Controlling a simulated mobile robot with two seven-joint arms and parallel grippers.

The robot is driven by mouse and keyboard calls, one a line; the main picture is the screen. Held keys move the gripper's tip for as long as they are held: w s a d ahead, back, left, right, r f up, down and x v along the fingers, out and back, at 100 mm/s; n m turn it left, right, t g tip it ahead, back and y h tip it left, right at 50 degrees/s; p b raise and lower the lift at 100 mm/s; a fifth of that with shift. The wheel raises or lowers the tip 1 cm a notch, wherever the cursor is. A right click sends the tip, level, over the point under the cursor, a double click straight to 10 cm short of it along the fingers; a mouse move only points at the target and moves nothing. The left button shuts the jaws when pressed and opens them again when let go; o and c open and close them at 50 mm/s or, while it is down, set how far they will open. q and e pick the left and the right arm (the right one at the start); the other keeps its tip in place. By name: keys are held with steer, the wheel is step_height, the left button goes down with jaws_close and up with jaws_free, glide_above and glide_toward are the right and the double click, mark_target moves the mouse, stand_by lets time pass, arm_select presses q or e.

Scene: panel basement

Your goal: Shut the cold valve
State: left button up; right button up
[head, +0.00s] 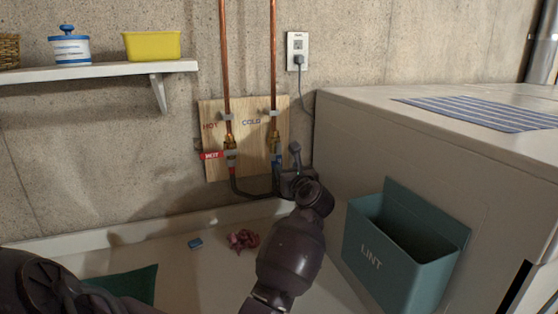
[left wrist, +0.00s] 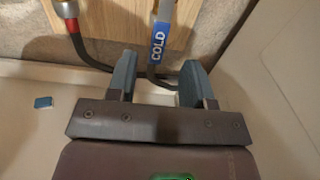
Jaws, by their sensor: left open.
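The cold valve (head: 275,141) is a brass valve on the right copper pipe, below the word COLD on the wooden board. Its blue handle (left wrist: 159,40), lettered COLD in the left wrist view, points down along the pipe. My left gripper (head: 287,170) is in front of the lower right part of the board, close to the handle. In the left wrist view my left gripper (left wrist: 157,77) is open, with nothing between its pads. The handle's lower end is just ahead of the gap between them. My right gripper is not in view.
The hot valve (head: 231,143) is beside it on the left, its red handle (head: 211,155) pointing sideways. Dark hoses hang below both. A white machine (head: 335,130) with a teal lint bin (head: 385,255) is close on the right. A pink cloth (head: 242,240) lies below.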

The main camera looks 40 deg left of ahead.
mark_target(279, 161)
arm_select(q)
steer(key=x, duration=0.7)
steer(key=shift+w+a, duration=0.15)
steer(key=shift+a, duration=0.1)
steer(key=shift+c, duration=0.5)
jaws_close()
